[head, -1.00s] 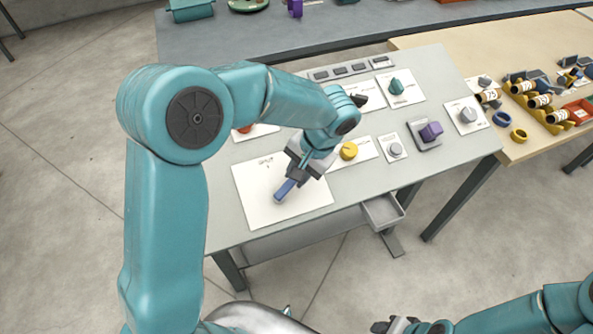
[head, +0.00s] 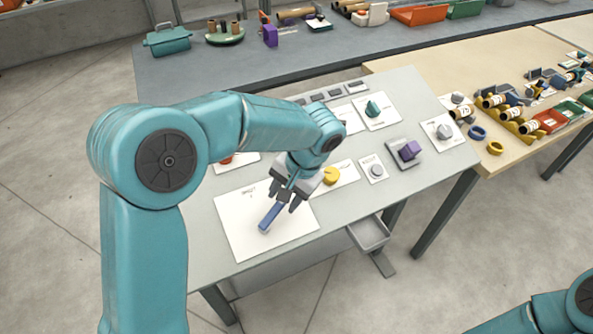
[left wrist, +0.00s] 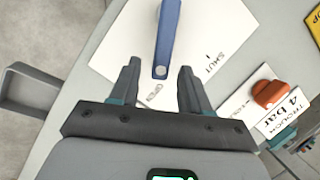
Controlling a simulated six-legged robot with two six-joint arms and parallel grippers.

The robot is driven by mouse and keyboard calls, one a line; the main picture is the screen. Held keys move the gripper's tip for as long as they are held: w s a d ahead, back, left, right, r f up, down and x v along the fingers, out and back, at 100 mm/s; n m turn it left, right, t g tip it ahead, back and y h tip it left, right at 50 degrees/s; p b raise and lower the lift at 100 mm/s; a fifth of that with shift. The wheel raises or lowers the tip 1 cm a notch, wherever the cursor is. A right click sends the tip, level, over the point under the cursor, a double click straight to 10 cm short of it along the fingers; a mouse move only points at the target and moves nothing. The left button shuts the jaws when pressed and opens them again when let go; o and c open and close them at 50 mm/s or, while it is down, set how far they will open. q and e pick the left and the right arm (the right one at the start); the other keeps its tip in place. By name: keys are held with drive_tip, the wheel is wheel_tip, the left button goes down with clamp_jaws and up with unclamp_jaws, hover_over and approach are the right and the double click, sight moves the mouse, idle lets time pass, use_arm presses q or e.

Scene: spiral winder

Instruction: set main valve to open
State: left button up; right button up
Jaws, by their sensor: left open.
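The main valve looks to be a blue lever (head: 271,217) on a white card (head: 235,232) at the left of the sloped panel. In the left wrist view, the lever (left wrist: 168,35) runs up from an end with a pale dot. The word OPEN (left wrist: 154,92) lies below that end; the word SHUT with a tick mark (left wrist: 215,63) lies to its right. My left gripper (head: 284,200) is open at the lever's upper end. In the left wrist view, its fingertips (left wrist: 159,68) appear either side of the dotted end; contact cannot be told. My right gripper is out of view.
A yellow knob (head: 331,175) is close beside my left gripper. Grey (head: 376,171), purple (head: 410,150) and teal (head: 373,108) knobs stand farther right and back. A small grey tray (head: 368,235) juts from the panel's front edge. An orange knob (left wrist: 270,94) shows in the left wrist view.

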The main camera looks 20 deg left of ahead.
use_arm(q)
drive_tip(key=v, duration=1.4)
drive_tip(key=shift+s, duration=0.1)
